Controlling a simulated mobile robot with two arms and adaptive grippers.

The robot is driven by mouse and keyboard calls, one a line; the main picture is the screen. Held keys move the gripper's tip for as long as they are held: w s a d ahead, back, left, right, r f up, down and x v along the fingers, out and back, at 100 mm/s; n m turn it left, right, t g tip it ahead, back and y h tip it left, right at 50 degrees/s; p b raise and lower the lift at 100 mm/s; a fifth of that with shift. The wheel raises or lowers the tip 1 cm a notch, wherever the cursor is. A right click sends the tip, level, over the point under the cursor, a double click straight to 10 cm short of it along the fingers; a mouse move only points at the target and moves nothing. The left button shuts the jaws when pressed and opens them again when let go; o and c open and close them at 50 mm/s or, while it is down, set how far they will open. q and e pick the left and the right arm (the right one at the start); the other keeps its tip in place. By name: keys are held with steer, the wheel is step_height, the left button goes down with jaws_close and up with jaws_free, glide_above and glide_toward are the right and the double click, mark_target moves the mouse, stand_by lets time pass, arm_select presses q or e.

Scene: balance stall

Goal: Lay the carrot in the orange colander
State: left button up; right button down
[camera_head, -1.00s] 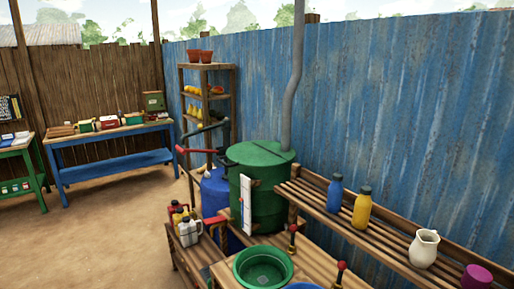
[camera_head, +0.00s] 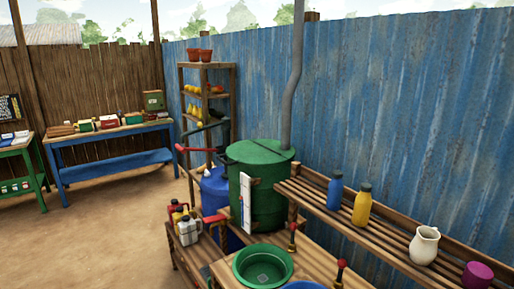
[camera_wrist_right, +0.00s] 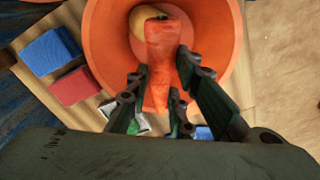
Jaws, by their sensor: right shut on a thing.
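In the right wrist view the orange carrot (camera_wrist_right: 162,55) points away from my right gripper (camera_wrist_right: 160,95), whose dark green fingers are shut on its near part. The orange colander (camera_wrist_right: 105,35) lies beneath it. The carrot shows over the colander's opening; whether it touches the inside I cannot tell. A yellowish round thing (camera_wrist_right: 143,20) lies in the colander, partly hidden by the carrot. Neither gripper shows in the head view, nor do the carrot and the orange colander.
A blue block (camera_wrist_right: 50,52) and a red block (camera_wrist_right: 75,87) lie left of the colander on a wooden surface. In the head view a green basin (camera_head: 263,266) stands on the slatted table. Bottles, a white jug (camera_head: 425,246) and a purple cup (camera_head: 477,275) stand on the right shelf.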

steer(key=shift+f+b, duration=1.2)
steer(key=shift+f, duration=1.55)
steer(key=c, duration=1.5)
jaws_free()
steer(key=shift+o, duration=0.2)
